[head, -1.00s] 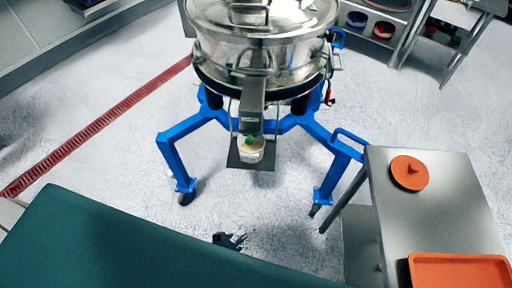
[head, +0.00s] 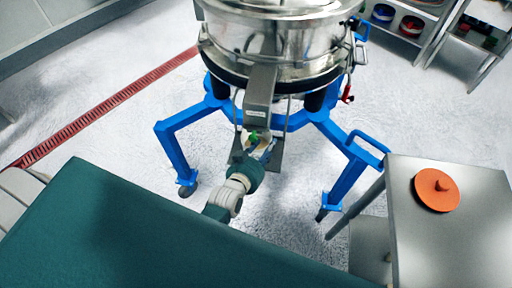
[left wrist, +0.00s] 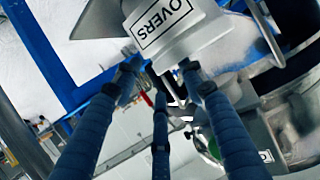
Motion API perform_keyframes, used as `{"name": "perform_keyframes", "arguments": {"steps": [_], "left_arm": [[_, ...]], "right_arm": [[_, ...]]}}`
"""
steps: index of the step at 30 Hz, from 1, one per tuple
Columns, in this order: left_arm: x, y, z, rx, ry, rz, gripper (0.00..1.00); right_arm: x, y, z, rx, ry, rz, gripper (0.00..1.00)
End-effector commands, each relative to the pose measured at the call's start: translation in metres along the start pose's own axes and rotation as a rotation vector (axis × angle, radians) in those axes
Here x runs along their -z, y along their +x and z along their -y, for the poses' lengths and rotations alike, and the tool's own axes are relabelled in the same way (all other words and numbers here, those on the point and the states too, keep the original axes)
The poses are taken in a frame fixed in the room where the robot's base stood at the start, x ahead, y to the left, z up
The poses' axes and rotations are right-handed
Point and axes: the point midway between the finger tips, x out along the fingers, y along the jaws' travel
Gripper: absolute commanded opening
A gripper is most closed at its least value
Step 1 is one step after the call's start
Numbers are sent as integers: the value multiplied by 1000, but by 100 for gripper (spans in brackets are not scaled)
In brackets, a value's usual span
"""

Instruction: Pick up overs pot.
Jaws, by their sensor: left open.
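The overs pot (head: 265,147) is pale and sits on a small dark shelf (head: 276,161) below the sifter's spout (head: 260,92). My left gripper (head: 259,155) is at the near side of the pot and partly hides it. Whether a fingertip touches the pot, I cannot tell. My right gripper is not in view.
The steel sifter (head: 275,45) stands on a blue wheeled frame (head: 175,150) with legs on both sides of the pot. A steel table (head: 450,245) at the right bears an orange lid (head: 437,190). Shelves with bowls stand at the back right.

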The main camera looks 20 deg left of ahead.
Motion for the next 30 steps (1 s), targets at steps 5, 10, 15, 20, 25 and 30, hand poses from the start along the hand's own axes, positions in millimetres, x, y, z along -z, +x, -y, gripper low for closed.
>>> {"name": "perform_keyframes", "arguments": {"steps": [5, 10, 15, 20, 25, 30], "left_arm": [[-6, 26, -1, -1, 0, 0, 41], [-7, 46, -1, -1, -1, 0, 41], [-7, 49, -1, 0, -1, 0, 41], [-7, 49, -1, 0, -1, 0, 31], [-7, 49, -1, -1, -1, 1, 0], [-8, 49, -1, -1, 0, 2, 0]], "right_arm": [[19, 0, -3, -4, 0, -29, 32], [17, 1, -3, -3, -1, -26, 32], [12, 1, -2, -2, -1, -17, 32], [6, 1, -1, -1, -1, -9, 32], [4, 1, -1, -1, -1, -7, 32], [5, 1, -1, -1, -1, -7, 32]]}}
